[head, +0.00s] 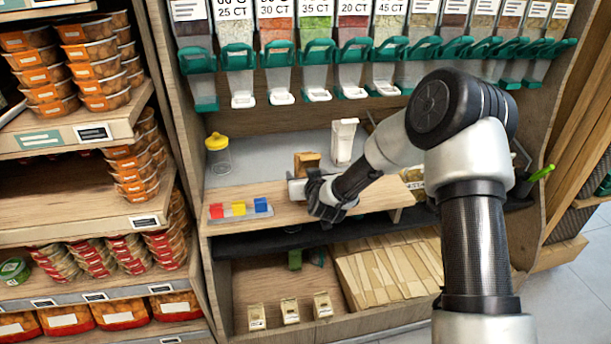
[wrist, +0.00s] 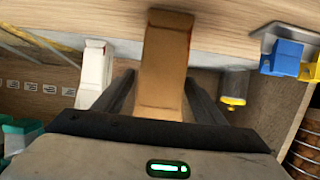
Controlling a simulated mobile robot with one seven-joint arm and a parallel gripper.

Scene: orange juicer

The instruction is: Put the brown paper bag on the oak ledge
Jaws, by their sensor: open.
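The brown paper bag (head: 307,162) stands upright behind my gripper (head: 318,190) in the head view, its lower part hidden by the gripper. In the wrist view the bag (wrist: 164,65) is between the two open fingers, with a finger on each side. I cannot tell whether either finger touches it. The oak ledge (head: 288,212) is the pale wooden strip along the front of the counter, and my gripper is over it. Its wood also shows along the top of the wrist view (wrist: 225,35).
A white carton (head: 343,142) stands behind and right of the bag. A yellow-lidded jar (head: 217,155) is at the left. A small holder with red, yellow and blue blocks (head: 240,209) sits on the ledge's left part. Dispensers with green handles (head: 278,70) hang above.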

